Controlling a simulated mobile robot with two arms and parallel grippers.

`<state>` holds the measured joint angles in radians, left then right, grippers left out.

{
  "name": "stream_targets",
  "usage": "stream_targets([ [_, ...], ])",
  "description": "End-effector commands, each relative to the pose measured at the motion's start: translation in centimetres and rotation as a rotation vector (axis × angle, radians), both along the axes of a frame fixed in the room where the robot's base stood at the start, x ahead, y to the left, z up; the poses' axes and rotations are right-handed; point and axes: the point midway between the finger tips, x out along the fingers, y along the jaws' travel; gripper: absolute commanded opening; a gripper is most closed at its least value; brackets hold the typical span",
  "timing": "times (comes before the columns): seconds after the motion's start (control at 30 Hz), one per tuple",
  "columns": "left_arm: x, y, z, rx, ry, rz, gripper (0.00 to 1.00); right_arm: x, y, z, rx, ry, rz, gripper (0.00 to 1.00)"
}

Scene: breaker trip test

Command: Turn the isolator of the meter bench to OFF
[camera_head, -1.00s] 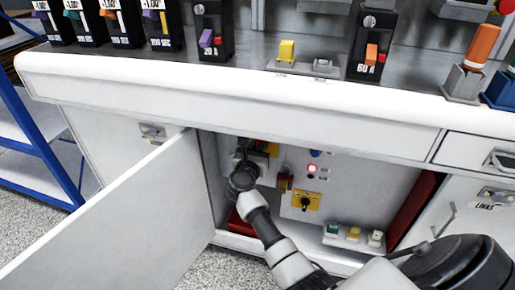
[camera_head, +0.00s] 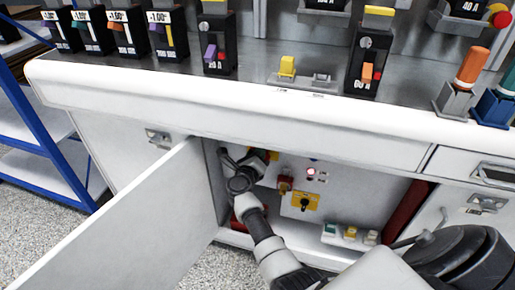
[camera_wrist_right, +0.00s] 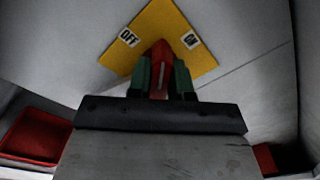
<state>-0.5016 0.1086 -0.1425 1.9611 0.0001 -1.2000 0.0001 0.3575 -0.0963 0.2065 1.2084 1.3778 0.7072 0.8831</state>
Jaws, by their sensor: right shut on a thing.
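The isolator is inside the open cupboard under the bench. In the right wrist view it is a yellow plate (camera_wrist_right: 186,22) with an OFF label at left, an ON label at right and a red handle (camera_wrist_right: 159,54) between them. My right gripper (camera_wrist_right: 163,76) is shut on the red handle, with a green-padded finger on each side. In the head view my right gripper (camera_head: 260,159) reaches into the cupboard's upper left and hides most of the isolator; a bit of its yellow plate (camera_head: 274,155) shows. My left gripper is not in view.
The cupboard door (camera_head: 130,225) stands open at left. Green, yellow and white blocks (camera_head: 350,233) sit at the cupboard's front. The worktop's white edge (camera_head: 230,110) overhangs it.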

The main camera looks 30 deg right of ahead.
Motion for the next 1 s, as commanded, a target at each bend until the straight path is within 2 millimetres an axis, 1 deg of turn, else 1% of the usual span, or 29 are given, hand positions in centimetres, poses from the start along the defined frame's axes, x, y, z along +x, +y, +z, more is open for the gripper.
stream_targets([
  [0.2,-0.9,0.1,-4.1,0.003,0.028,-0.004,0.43,0.1,0.2,0.0,-0.132,0.160,0.001,0.00],
  [0.4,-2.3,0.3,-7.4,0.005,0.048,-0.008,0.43,0.2,0.3,-0.2,-0.254,0.303,0.002,0.00],
  [0.5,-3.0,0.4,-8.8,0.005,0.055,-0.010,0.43,0.3,0.3,-0.4,-0.313,0.373,0.003,0.00],
  [0.7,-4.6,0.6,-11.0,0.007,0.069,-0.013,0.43,0.3,0.4,-0.6,-0.416,0.492,0.003,0.00],
  [1.0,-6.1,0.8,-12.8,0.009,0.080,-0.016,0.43,0.3,0.4,-0.9,-0.518,0.610,0.004,0.00],
])
